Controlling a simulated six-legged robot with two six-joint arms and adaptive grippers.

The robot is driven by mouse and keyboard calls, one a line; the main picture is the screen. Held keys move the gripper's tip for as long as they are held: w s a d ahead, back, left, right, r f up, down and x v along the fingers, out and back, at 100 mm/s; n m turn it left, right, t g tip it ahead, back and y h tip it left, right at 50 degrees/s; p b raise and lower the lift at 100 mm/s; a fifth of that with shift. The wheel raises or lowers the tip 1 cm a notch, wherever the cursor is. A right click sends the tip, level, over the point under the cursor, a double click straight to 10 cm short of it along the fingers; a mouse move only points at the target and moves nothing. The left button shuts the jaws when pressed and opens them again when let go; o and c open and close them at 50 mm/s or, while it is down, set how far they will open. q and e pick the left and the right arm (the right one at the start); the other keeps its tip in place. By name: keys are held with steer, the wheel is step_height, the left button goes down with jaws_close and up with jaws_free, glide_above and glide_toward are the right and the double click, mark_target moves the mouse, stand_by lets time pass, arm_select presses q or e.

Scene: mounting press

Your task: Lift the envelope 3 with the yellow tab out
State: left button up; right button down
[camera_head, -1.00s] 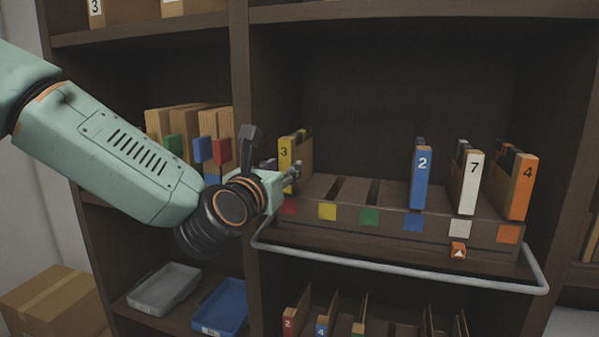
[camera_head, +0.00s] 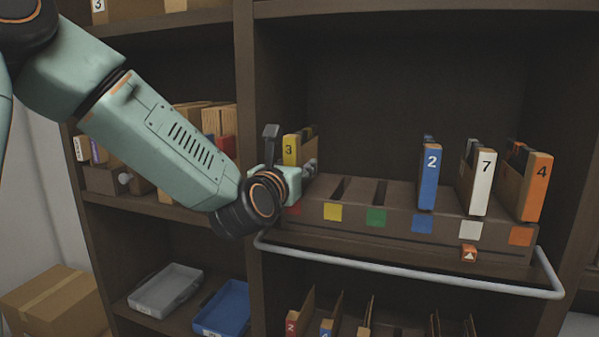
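Envelope 3 with the yellow tab (camera_head: 290,146) stands upright in the leftmost slot of the brown slotted rack (camera_head: 400,230), above the red mark. My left gripper (camera_head: 290,153) is in front of the rack's left end. Its fingers are spread, one left of the yellow tab and one at its lower right. The tab shows between them, but I cannot tell whether either finger touches it. The gripper body hides the envelope's lower part. My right gripper is not in view.
Blue envelope 2 (camera_head: 429,178), white envelope 7 (camera_head: 481,182) and orange envelope 4 (camera_head: 537,187) stand in the rack's right part. Slots between 3 and 2 are empty. A grey rail (camera_head: 400,268) runs along the front. A shelf divider (camera_head: 246,90) stands left.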

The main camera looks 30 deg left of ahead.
arm_select(q)
steer(key=shift+w+d+r, duration=0.15)
steer(key=shift+w+r, duration=0.05)
steer(key=shift+w, duration=0.8)
steer(key=shift+a, duration=0.2)
steer(key=shift+a+f, duration=0.15)
steer(key=shift+a, duration=0.05)
steer(key=shift+c, duration=1)
steer(key=shift+d, duration=0.35)
jaws_close()
steer(key=shift+a, duration=0.15)
steer(key=shift+a, duration=0.15)
